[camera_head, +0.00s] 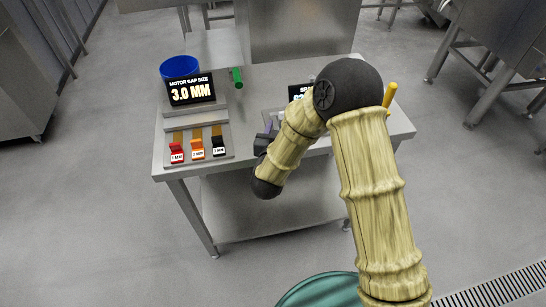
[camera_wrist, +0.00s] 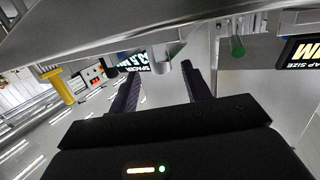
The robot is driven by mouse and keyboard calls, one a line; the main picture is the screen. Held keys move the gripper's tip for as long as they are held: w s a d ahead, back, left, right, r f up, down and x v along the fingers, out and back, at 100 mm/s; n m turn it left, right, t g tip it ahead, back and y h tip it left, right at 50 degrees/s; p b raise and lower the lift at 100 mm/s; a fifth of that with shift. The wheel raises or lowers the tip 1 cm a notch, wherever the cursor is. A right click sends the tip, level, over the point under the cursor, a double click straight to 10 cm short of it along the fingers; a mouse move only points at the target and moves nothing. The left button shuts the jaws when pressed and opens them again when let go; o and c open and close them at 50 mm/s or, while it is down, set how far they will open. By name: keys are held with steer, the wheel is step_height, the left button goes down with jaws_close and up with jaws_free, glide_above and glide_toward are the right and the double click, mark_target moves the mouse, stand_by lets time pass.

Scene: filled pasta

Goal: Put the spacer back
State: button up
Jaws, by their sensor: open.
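My gripper (camera_wrist: 160,69) is open, its two dark fingers apart with nothing gripped between them. In the wrist view, which looks upside down, a short grey cylinder (camera_wrist: 162,57) shows beyond the fingertips; I cannot tell whether it is the spacer. A display reading "SPACER" (camera_wrist: 136,63) is beside it, partly hidden by a finger. In the head view the display (camera_head: 298,91) is mostly covered by my arm. Red (camera_head: 177,152), orange (camera_head: 197,148) and black (camera_head: 218,145) labelled pieces sit in a grey rack at the table's front left.
A "MOTOR GAP SIZE 3.0 MM" display (camera_head: 192,90) stands on the steel table (camera_head: 180,178), with a blue round container (camera_head: 180,66) behind it. A green handle (camera_head: 237,77) is at the back. A yellow handle (camera_head: 390,94) stands at the right. My arm hides the middle.

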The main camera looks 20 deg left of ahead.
steer(key=b+v, duration=0.2)
steer(key=v, duration=1.2)
steer(key=shift+d, duration=0.1)
